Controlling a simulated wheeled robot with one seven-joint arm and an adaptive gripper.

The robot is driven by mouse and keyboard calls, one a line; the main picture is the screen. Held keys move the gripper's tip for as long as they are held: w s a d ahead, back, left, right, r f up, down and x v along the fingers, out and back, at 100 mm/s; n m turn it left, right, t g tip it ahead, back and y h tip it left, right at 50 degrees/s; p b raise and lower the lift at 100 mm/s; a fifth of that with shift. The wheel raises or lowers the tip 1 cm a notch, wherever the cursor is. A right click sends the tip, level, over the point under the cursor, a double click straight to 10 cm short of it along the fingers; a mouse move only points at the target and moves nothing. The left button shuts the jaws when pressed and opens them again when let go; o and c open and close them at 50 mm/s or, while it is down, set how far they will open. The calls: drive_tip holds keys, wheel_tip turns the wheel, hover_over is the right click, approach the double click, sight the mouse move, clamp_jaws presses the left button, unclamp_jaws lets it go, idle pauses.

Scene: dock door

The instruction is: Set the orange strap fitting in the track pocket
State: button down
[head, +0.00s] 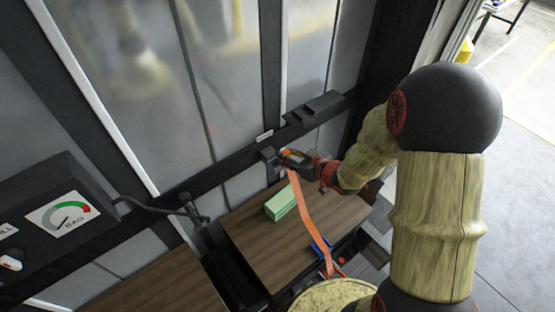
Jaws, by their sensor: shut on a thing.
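The orange strap fitting (291,153) shows as a small orange patch at the end of my gripper (287,158). My gripper is shut on the fitting, and its dark fingers hide most of it. An orange strap (306,208) hangs from there toward the lower right. A dark track (236,160) runs along the wall. A small dark block (269,155) on the track, which looks like the pocket, is just left of the fitting. I cannot tell whether the fitting touches it or is inside it.
A green block (280,203) lies on a brown wooden surface (255,238) below my gripper. A blue item (320,245) lies near the strap. A gauge box (63,217) and a dark hose (155,209) are at the left. A dark ledge (316,107) is right of the pocket.

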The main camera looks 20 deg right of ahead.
drive_tip(key=w+f, duration=0.2)
drive_tip(key=w+a+f, duration=0.1)
drive_tip(key=w+f, duration=0.4)
drive_tip(key=shift+w+a+b, duration=0.1)
drive_tip(key=shift+a+b, duration=0.05)
drive_tip(key=shift+b, duration=0.15)
drive_tip(key=shift+f, duration=1.5)
drive_tip(key=shift+f, duration=0.15)
drive_tip(key=c, duration=1.5)
unclamp_jaws()
